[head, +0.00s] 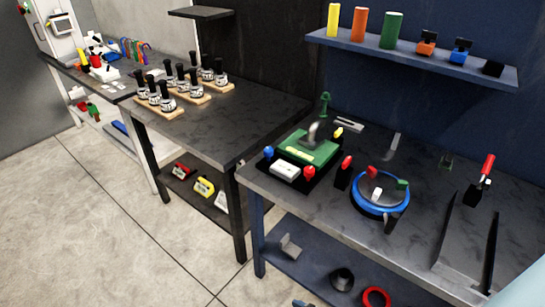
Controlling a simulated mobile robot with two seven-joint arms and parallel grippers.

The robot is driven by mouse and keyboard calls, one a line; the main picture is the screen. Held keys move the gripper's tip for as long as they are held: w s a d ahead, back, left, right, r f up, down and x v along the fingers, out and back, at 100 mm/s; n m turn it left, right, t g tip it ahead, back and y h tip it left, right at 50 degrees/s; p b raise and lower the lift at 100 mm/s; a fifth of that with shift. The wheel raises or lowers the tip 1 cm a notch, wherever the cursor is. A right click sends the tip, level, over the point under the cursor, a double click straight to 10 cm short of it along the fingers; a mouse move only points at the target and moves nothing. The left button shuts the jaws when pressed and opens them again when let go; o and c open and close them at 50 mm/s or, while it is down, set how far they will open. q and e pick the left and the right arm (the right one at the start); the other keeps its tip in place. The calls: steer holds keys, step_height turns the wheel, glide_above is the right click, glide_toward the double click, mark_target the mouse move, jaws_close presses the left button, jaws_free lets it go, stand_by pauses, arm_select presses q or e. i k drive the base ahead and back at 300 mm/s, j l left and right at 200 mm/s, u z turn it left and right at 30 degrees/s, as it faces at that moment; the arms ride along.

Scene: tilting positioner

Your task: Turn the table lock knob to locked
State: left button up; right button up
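A round turntable with a blue rim (362,207) stands on the dark right-hand bench. Its grey top carries a small white block (377,194), a red part (371,172) and a green part (402,184). A black knob or lever (389,227) sits at its front edge. A red-topped black lever (345,170) stands just left of it. I cannot tell which of these is the table lock knob, or its setting; no lock marking is readable. Neither of my grippers is in view.
Left of the turntable is a green fixture (305,148) with blue and red knobs. Right of it stand a black channel (462,240) and a red-handled lever (487,167). A blue shelf (420,58) hangs behind. The floor (130,230) in front of the left benches is clear.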

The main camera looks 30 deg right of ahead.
mark_target(336, 134)
steer(key=z, duration=1.4)
